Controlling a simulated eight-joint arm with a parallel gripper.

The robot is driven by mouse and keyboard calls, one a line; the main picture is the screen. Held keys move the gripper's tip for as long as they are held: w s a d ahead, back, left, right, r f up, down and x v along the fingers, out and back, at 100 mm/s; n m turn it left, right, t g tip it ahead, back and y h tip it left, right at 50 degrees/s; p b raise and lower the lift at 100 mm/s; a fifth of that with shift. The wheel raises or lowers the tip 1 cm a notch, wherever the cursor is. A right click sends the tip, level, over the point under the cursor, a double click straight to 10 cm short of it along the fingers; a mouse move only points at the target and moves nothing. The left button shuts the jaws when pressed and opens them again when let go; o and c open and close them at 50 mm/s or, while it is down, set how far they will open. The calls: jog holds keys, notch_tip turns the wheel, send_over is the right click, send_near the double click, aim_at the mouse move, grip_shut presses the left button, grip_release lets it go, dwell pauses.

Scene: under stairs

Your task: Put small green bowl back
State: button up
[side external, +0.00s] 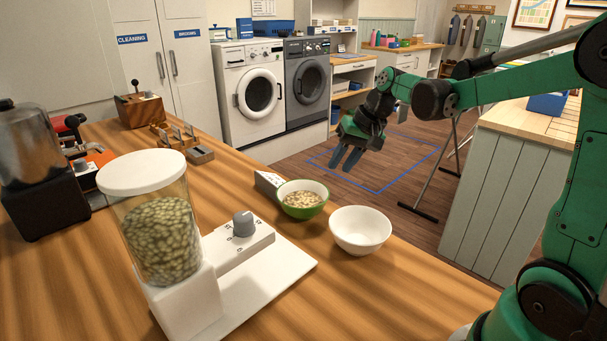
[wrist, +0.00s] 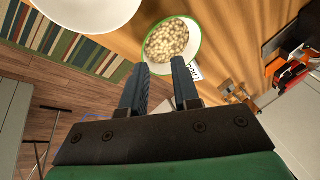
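The small green bowl (side external: 301,206) stands upright on the wooden counter, with pale beans or nuts inside. It also shows in the wrist view (wrist: 194,28), beyond my fingertips. A plain white bowl (side external: 360,236) stands just to its right in the side view, and shows at the top left of the wrist view (wrist: 72,8). My gripper (side external: 347,160) is above and behind the green bowl, pointing down. Its two fingers (wrist: 160,70) are apart with nothing between them, and they do not touch the bowl.
A dispenser (side external: 160,235) full of greenish beans stands on a white base (side external: 265,270) left of the bowls. A small white card (side external: 267,184) stands behind the green bowl. A coffee grinder (side external: 38,170) and wooden boxes are further left. The counter's front right is clear.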

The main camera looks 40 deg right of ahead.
jog(key=s+a+n+t+h, duration=0.2)
jog(key=s+a+n, duration=0.4)
jog(key=s+a, duration=0.3)
jog(key=shift+s+a+n+t, duration=0.2)
jog(key=shift+a+n+t, duration=0.1)
jog(key=shift+a, duration=0.85)
